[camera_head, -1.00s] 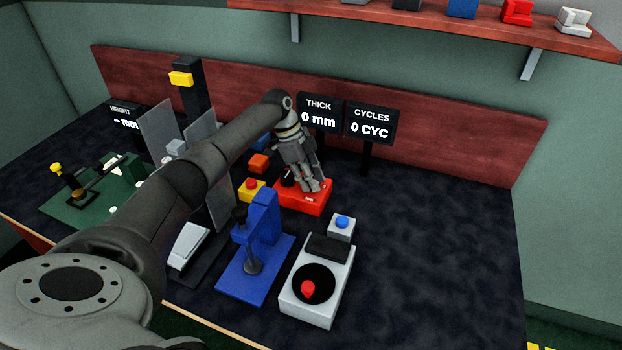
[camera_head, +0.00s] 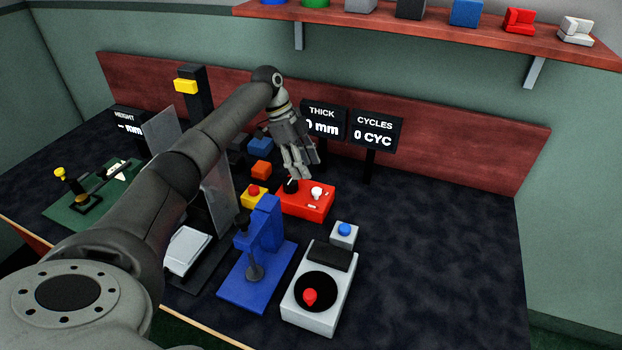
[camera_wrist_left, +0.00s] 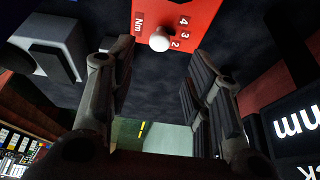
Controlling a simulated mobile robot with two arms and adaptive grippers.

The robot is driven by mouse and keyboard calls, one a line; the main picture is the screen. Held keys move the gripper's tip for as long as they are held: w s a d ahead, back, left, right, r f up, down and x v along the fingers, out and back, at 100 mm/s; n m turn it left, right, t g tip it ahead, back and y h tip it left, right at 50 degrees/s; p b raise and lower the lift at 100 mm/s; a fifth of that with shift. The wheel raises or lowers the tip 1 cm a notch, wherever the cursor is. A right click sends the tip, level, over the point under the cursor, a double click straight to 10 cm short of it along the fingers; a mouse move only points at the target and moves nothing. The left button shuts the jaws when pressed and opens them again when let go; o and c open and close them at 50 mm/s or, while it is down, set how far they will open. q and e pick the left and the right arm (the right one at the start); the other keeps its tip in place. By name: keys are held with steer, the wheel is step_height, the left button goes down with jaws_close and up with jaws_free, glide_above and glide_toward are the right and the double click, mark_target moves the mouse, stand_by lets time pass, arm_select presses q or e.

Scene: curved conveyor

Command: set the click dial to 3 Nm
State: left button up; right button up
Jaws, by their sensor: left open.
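The click dial is a red box (camera_head: 307,207) on the dark table, with a white knob (camera_head: 317,192) and a black knob (camera_head: 290,185) on top. In the left wrist view the red face (camera_wrist_left: 178,12) shows "Nm" and the figures 4, 3 and 2 beside the white knob (camera_wrist_left: 159,40). I cannot tell which figure the knob points to. My left gripper (camera_head: 299,172) is open and empty, above and behind the box, apart from the knobs. Its fingers (camera_wrist_left: 157,58) frame the white knob in the wrist view. My right gripper is not in view.
A yellow box with a red button (camera_head: 253,191) stands left of the dial. A blue press (camera_head: 262,245) and a grey unit with a red-knobbed disc (camera_head: 322,310) stand in front. THICK (camera_head: 323,113) and CYCLES (camera_head: 377,127) displays stand behind. The table's right side is clear.

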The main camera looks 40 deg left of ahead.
arm_select(q)
steer(key=shift+v, duration=2.25)
